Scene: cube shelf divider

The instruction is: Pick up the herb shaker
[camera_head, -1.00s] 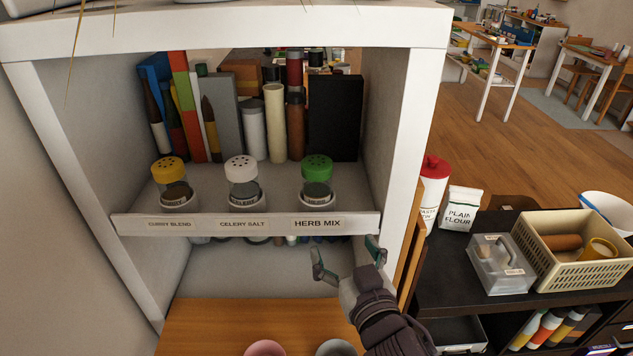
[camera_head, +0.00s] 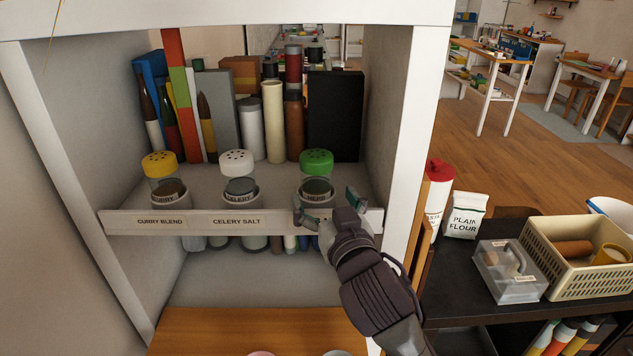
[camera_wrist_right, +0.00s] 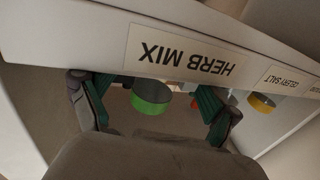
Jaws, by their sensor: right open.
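The herb shaker (camera_head: 316,168) has a green perforated lid and a clear body. My right gripper (camera_head: 330,205) is open in front of the rail, just below and slightly right of the shaker, and covers the HERB MIX label in the head view. In the right wrist view that label (camera_wrist_right: 185,55) appears upside down, with a green ring (camera_wrist_right: 152,97), seemingly the shaker's lid, between the open fingers. My left gripper is not in view.
A yellow-lidded shaker (camera_head: 160,165) and a white-lidded shaker (camera_head: 237,165) stand to the left behind the rail (camera_head: 190,222). Books and bottles stand behind them. The shelf's right side post (camera_head: 405,130) is close to my right gripper. A black cart with a basket (camera_head: 560,290) stands at right.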

